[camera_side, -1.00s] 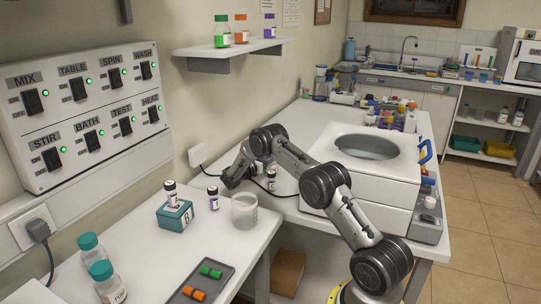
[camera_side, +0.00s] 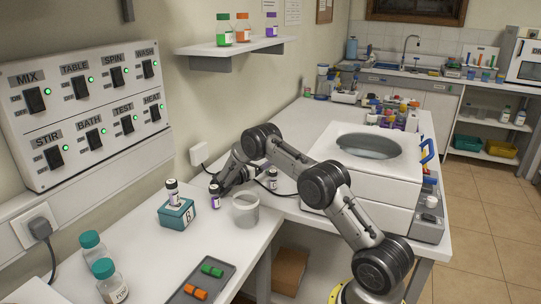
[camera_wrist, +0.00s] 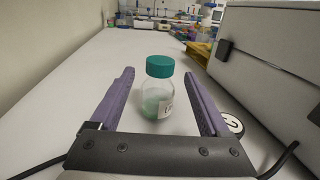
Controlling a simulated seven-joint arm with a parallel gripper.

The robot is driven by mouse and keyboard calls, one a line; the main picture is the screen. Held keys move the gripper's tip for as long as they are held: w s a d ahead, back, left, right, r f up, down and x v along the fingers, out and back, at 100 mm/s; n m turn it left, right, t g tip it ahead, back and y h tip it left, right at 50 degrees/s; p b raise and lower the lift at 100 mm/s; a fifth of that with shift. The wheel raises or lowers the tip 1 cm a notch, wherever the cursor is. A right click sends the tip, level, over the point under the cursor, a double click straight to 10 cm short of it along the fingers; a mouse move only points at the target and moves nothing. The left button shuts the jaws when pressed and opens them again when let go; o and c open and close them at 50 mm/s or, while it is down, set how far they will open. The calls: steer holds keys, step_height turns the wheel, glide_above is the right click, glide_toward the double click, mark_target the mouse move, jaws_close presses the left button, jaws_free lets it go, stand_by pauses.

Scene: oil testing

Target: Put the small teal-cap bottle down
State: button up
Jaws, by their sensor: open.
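In the wrist view, a small clear bottle with a teal cap (camera_wrist: 160,68) stands upright on the white table, a white label on its side and greenish liquid inside. My gripper (camera_wrist: 158,74) is open, its two purple fingers to either side of the bottle with a visible gap on each side. In the side view, my gripper end is low over the bench beside a small dark-capped vial (camera_side: 215,199). I cannot pick out the teal-cap bottle near the gripper there.
A teal block (camera_side: 177,214) holding a vial and a clear beaker (camera_side: 245,210) stand close to the gripper. Two larger teal-cap bottles (camera_side: 91,251) and a grey tray (camera_side: 211,283) are nearer the front. A white box-shaped machine (camera_side: 367,168) stands to the right.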

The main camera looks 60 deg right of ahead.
steer(key=s+a+r+m+y, duration=0.1)
steer(key=s+a+r+m, duration=0.15)
steer(key=r, duration=0.35)
steer(key=s+a+r+m+y, duration=0.1)
steer(key=a+r+y, duration=0.15)
steer(key=r, duration=0.45)
steer(key=s+a+r+m+t+y, duration=0.1)
steer(key=s+a+r+m+y, duration=0.25)
steer(key=s+a, duration=0.5)
steer(key=s+a+m+t+y, duration=0.2)
steer(key=s+a, duration=0.3)
steer(key=a, duration=0.4)
steer(key=s+a+m+t+y, duration=0.3)
steer(key=s+a+m+y, duration=0.1)
steer(key=a, duration=0.6)
steer(key=s+a+f+m+t+y, duration=0.1)
steer(key=s+a+m+t+y, duration=0.1)
steer(key=s+a, duration=0.5)
steer(key=a+t+y, duration=0.1)
steer(key=a+y, duration=0.1)
steer(key=shift+s+a+m+y, duration=0.3)
steer(key=shift+m, duration=0.1)
steer(key=shift+f, duration=0.1)
steer(key=o, duration=0.3)
